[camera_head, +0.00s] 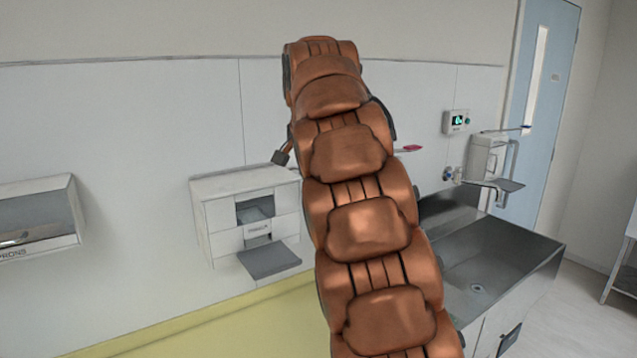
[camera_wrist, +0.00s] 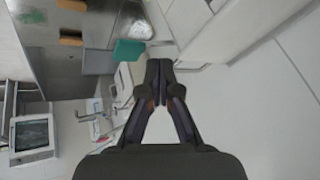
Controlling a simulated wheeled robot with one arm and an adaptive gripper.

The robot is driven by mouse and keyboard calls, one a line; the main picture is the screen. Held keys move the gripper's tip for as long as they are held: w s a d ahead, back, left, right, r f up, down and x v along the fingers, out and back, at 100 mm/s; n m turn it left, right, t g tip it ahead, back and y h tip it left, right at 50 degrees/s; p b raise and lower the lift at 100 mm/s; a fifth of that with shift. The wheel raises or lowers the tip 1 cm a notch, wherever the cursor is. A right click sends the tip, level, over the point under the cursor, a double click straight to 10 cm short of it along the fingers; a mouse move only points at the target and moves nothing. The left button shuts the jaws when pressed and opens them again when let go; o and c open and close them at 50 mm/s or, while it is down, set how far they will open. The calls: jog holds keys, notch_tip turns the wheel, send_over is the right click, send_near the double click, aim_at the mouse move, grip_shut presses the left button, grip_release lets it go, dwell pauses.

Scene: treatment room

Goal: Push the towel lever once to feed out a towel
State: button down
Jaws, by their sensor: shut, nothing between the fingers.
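A white box-shaped wall dispenser (camera_head: 218,228) with a small label, apparently the towel dispenser, is left of my arm in the head view. A grey flap, apparently its lever (camera_head: 270,261), sticks out below the front. My arm hides some of the dispenser's right side. My gripper (camera_wrist: 158,70) is shut and empty in the wrist view, its dark fingertips together. In the head view my arm mostly hides it; a small dark part of mine shows above the dispenser's right top corner. I cannot make out the dispenser or its lever in the wrist view.
A steel sink counter (camera_head: 500,262) stands at the right. Another wall dispenser (camera_head: 484,158) with an arm-like lever hangs above it, near a small wall panel (camera_head: 456,121). An apron dispenser (camera_head: 38,212) is at the far left. The wall between the left dispensers is clear.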

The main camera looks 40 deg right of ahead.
jog(key=w+d+r+m+t+h+p, duration=0.1)
jog(key=w+d+r, duration=0.2)
jog(key=d+r, duration=0.1)
jog(key=shift+d+r, duration=0.4)
jog(key=shift+r, duration=0.35)
jog(key=shift+f, duration=0.1)
jog(key=shift+s+a+f+b, duration=0.1)
jog(key=shift+s+f+b, duration=0.1)
jog(key=shift+f+b, duration=1.3)
jog(key=shift+s+d+f+b, duration=0.1)
jog(key=shift+s+f+b, duration=0.05)
jog(key=shift+f+b, duration=1.3)
jog(key=shift+s+a+f+b, duration=0.1)
jog(key=shift+s+f+b, duration=0.1)
jog(key=shift+f+b, duration=1.3)
jog(key=shift+f+b, duration=0.25)
jog(key=shift+b, duration=0.15)
jog(key=shift+s+f+b, duration=0.2)
jog(key=shift+f+b, duration=0.7)
jog(key=shift+f, duration=0.2)
jog(key=shift+r, duration=0.15)
jog(key=shift+w+r+p, duration=0.2)
jog(key=shift+r+p, duration=1.2)
jog(key=shift+p, duration=0.35)
